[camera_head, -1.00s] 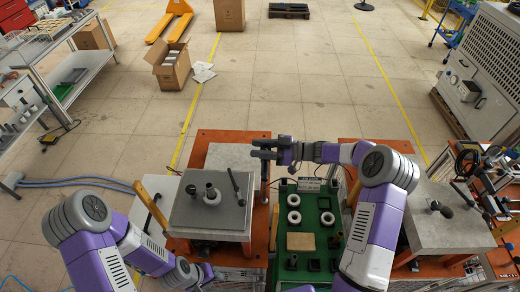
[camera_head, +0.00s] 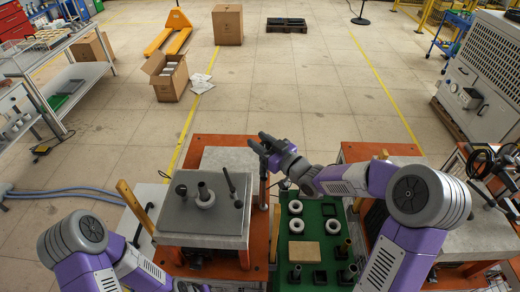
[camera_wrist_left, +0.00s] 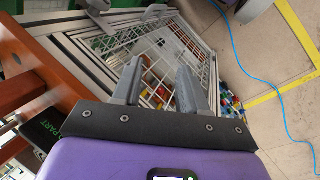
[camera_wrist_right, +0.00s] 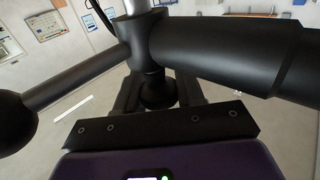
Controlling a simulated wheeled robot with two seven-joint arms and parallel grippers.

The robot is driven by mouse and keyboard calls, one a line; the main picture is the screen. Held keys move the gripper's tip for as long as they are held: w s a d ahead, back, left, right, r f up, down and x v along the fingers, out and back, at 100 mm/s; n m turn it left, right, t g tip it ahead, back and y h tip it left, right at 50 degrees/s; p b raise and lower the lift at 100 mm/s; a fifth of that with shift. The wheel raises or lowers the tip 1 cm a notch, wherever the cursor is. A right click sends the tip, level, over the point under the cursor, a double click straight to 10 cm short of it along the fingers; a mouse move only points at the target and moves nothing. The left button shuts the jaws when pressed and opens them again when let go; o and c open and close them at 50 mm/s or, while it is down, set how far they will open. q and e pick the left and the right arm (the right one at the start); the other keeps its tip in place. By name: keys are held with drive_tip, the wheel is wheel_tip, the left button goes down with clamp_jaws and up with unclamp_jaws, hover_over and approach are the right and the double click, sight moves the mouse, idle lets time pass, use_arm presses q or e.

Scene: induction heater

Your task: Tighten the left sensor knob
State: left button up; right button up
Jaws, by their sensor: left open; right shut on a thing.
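My right gripper (camera_head: 262,146) is at the top of a slim upright post (camera_head: 263,188) on the right side of the left heater station. In the right wrist view it is shut on a small black knob (camera_wrist_right: 158,92) below a black clamp joint (camera_wrist_right: 150,40). A silver rod and thick black bars meet at that joint. The knob is mostly hidden by the fingers in the head view. My left gripper (camera_wrist_left: 160,88) is open and empty, above a wire-mesh guard (camera_wrist_left: 160,50); in the head view only its arm shows at lower left.
A grey plate (camera_head: 180,220) left of the post carries a black-and-grey ring stack (camera_head: 205,196), a black knob (camera_head: 181,190) and a lever (camera_head: 230,182). A green tray (camera_head: 327,228) with rings and blocks lies right. A second station (camera_head: 470,215) stands further right.

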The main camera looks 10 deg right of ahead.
sight(267, 147)
drive_tip(key=shift+r+m+h+b, duration=0.2)
drive_tip(key=shift+m+h+b, duration=0.1)
drive_tip(key=shift+w, duration=0.1)
drive_tip(key=o, duration=1)
drive_tip(key=shift+d+f, duration=0.1)
drive_tip(key=shift+s+d, duration=0.2)
drive_tip(key=shift+s, duration=0.2)
drive_tip(key=v, duration=0.6)
drive_tip(key=shift+s+d+b, duration=0.1)
drive_tip(key=shift+s+b, duration=0.2)
drive_tip(key=shift+s, duration=0.05)
